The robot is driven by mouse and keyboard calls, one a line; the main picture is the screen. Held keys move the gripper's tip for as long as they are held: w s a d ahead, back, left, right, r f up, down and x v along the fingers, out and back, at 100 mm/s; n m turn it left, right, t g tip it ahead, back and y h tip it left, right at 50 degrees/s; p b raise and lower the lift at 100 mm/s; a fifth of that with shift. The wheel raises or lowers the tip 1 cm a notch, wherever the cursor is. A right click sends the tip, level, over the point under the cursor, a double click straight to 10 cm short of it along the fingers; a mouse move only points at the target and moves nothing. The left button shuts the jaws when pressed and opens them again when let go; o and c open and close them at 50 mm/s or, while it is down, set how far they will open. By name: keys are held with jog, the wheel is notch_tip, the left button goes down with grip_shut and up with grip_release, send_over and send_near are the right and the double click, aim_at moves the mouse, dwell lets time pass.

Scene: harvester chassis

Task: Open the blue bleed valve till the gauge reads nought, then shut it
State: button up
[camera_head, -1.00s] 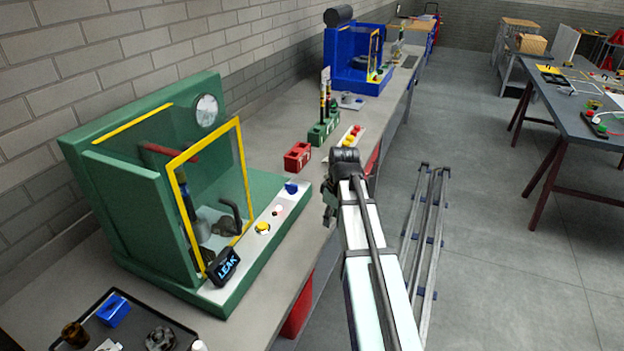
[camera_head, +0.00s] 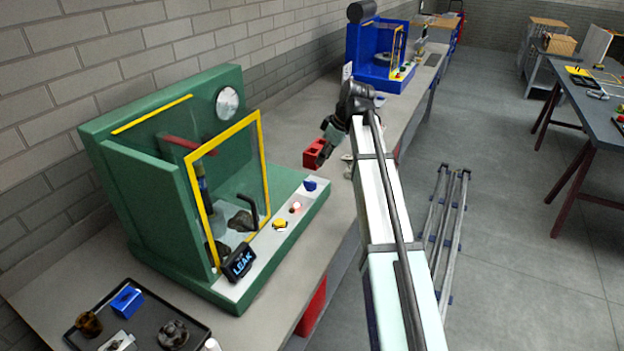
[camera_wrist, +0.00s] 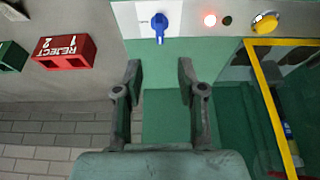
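The blue bleed valve (camera_head: 309,183) is a small knob at the far end of the light panel along the green test rig's front. In the wrist view the blue valve (camera_wrist: 160,25) has its narrow handle pointing down the picture. The round gauge (camera_head: 227,103) sits high on the rig's back wall; its needle is too small to read. My gripper (camera_wrist: 159,70) is open and empty, its two fingers apart. The valve shows beyond the gap between the fingertips, not touched. In the head view my gripper (camera_head: 326,148) is past the rig's far end, partly hidden by my wrist.
A red reject box (camera_head: 315,152) stands near my gripper. On the panel are a lit red lamp (camera_wrist: 209,20) and a yellow button (camera_wrist: 264,20). A yellow-framed clear guard (camera_head: 262,160), a LEAK display (camera_head: 239,262) and a black parts tray (camera_head: 75,332) are at the rig's near side.

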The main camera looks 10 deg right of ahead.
aim_at(311, 182)
jog(key=p+x, duration=0.2)
jog(key=x, duration=1)
jog(key=shift+d+p, duration=0.1)
jog(key=shift+p, duration=0.25)
grip_shut()
